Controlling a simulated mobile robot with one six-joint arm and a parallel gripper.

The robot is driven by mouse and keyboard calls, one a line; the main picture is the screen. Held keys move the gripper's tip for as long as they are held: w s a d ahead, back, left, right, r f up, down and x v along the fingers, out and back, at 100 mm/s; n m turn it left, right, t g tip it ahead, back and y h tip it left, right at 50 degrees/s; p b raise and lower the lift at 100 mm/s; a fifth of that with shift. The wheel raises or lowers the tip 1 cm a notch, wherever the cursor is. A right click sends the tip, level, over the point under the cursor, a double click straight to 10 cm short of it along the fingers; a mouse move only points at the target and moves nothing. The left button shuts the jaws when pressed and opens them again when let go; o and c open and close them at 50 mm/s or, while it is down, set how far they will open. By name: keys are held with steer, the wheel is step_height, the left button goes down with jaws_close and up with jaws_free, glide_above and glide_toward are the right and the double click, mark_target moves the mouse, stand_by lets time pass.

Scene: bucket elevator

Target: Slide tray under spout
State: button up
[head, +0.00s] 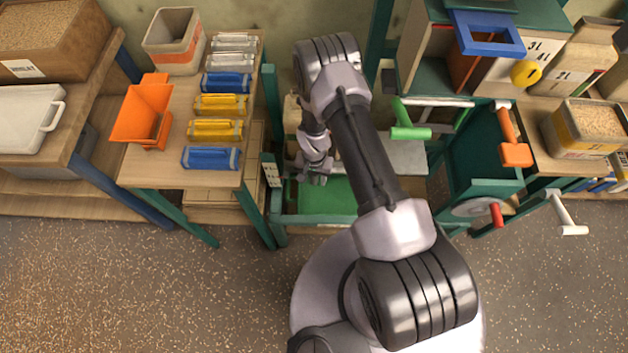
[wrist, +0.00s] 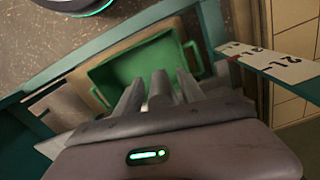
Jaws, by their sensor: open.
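The green tray (head: 325,197) lies low inside the teal frame, left of the middle in the head view. In the wrist view the green tray (wrist: 150,62) shows its raised rim and inner floor beyond my fingers. My gripper (head: 314,178) hangs over the tray's left back part and hides some of it. In the wrist view my gripper (wrist: 160,88) is open, with its fingers pointing at the tray's near side. I see nothing between the fingers, and cannot tell whether they touch the rim. I cannot make out the spout with certainty; my arm covers much of the middle.
A teal post with a marked white scale (wrist: 275,62) stands close beside the tray. At right, a green handle (head: 410,132) and an orange handle (head: 515,154) stick out. The front floor is open.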

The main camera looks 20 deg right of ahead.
steer(key=shift+f, duration=0.35)
jaws_close()
steer(key=shift+r, duration=0.1)
stand_by(1.1)
